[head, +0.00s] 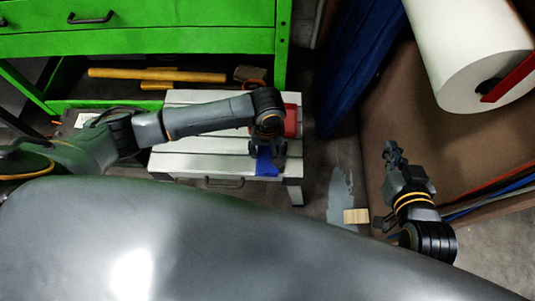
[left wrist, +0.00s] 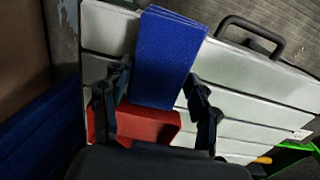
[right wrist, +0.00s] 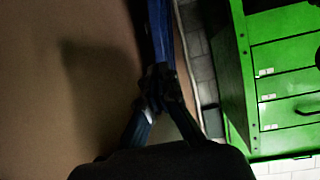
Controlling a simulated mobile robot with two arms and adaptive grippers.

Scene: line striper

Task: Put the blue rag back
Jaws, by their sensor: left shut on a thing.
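The blue rag (head: 266,165) is a folded blue cloth at the front right of a pale slatted bench (head: 200,161). In the left wrist view the rag (left wrist: 164,50) lies between my left fingers, over the bench slats (left wrist: 110,35). My left gripper (head: 268,148) reaches down from above and is shut on the rag; its fingers also show in the left wrist view (left wrist: 157,88). I cannot tell whether the rag touches the bench. My right gripper (head: 394,152) is away to the right, empty, its fingertips together in the right wrist view (right wrist: 160,85).
A red object (head: 291,121) sits on the bench close behind the rag. A green workbench (head: 180,45) stands behind, with yellow bars (head: 157,75) on its shelf. A blue panel (head: 357,60) and a big white roll (head: 470,55) are to the right. A small wooden block (head: 356,216) lies on the floor.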

